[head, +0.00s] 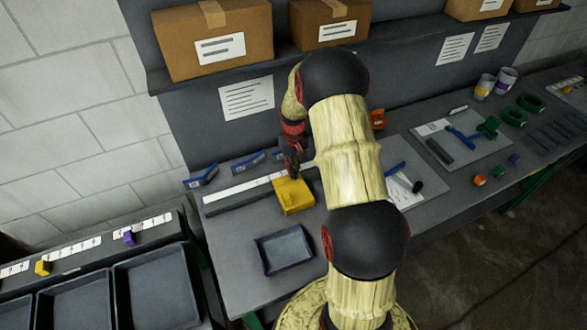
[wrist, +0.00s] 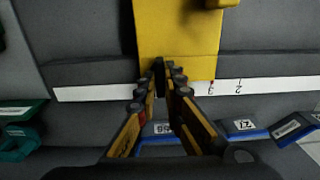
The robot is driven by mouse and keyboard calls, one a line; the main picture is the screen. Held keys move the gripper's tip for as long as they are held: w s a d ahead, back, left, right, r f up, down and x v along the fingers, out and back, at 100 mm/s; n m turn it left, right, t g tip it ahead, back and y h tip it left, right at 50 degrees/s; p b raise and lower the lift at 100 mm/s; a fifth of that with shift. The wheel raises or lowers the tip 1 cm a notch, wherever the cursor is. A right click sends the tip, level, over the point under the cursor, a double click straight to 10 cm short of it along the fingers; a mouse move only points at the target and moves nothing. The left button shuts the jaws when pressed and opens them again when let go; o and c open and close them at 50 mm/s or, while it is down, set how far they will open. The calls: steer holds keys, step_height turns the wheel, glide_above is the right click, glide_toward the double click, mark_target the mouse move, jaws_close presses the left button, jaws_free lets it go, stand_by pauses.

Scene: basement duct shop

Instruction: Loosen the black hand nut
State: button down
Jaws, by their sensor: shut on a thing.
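A yellow block (head: 293,197) sits at the right end of a long grey rail with a white strip (head: 238,190) on the bench. The block also shows in the wrist view (wrist: 178,38). My gripper (head: 291,168) is over the back of the block; in the wrist view its two fingers (wrist: 161,78) point at the block's near edge. The fingers are nearly together, shut on a small dark piece between the tips, which looks like the black hand nut (wrist: 160,72). The fingers hide most of it, and I cannot make it out in the head view.
A shallow grey tray (head: 264,259) stands in front of the block. An orange piece (head: 378,119) and a hammer lie right of my arm. Cardboard boxes (head: 213,40) stand on the shelf above.

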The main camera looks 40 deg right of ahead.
steer(key=shift+w+r, duration=0.1)
stand_by(0.4)
steer(key=c, duration=1.9)
jaws_free()
step_height(320, 180, up, 12)
steer(key=shift+f, duration=0.1)
